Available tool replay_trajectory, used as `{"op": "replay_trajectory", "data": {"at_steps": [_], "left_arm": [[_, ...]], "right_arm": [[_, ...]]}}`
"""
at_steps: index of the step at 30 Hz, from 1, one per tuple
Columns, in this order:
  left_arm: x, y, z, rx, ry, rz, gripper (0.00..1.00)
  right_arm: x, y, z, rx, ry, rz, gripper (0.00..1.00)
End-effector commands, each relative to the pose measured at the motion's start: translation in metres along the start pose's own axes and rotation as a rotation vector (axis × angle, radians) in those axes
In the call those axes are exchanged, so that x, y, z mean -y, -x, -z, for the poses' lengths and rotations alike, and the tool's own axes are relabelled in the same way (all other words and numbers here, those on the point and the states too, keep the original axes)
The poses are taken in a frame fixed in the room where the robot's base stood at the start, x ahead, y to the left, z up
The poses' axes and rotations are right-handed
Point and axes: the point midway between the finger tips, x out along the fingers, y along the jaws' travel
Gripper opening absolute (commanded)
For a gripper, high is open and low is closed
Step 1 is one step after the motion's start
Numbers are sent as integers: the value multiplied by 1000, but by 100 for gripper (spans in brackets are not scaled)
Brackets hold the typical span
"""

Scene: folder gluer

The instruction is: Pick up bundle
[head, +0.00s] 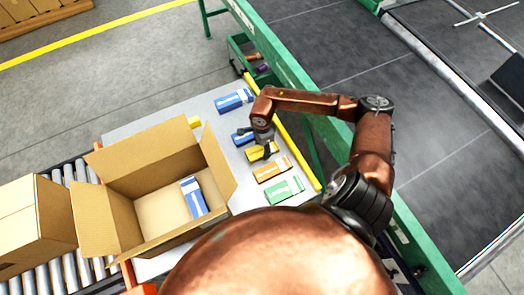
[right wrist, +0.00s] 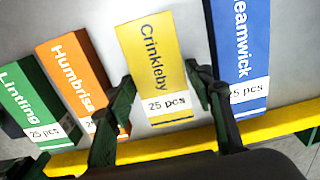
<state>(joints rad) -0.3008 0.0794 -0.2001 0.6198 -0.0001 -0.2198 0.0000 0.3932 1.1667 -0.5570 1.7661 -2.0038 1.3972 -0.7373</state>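Flat labelled bundles lie in a row on a grey table (head: 215,180). The yellow bundle marked Crinkleby (right wrist: 152,62) lies between the two fingers of my right gripper (right wrist: 162,88), which is open. The fingers are at either side of its near end; I cannot tell whether they touch it. In the head view my right gripper (head: 262,140) is over the yellow bundle (head: 258,155) and partly hides it. Beside it lie an orange bundle (head: 272,169), a green bundle (head: 285,190) and a blue bundle (head: 240,138). My left gripper is out of view.
An open cardboard box (head: 150,205) stands left of the row with a blue-and-white bundle (head: 193,197) inside. Another blue bundle (head: 234,100) lies farther back. A yellow rail (head: 300,150) edges the table's right side. A closed carton (head: 32,228) sits on rollers.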

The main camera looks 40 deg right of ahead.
Motion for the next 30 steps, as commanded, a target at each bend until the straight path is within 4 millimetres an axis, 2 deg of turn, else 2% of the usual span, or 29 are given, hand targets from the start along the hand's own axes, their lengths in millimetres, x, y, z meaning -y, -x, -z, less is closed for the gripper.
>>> {"op": "replay_trajectory", "data": {"at_steps": [2, 13, 20, 23, 30], "left_arm": [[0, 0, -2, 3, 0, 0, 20], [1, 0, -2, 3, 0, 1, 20], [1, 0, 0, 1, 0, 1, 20], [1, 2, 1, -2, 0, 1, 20], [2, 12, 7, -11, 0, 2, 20]], "right_arm": [[0, 0, 0, 0, 0, 0, 41], [0, 0, 0, 0, 0, 0, 16], [0, 2, 0, 1, 0, 1, 16], [1, 10, -1, 1, 1, 3, 16], [1, 57, 0, 0, 1, 6, 16]]}}
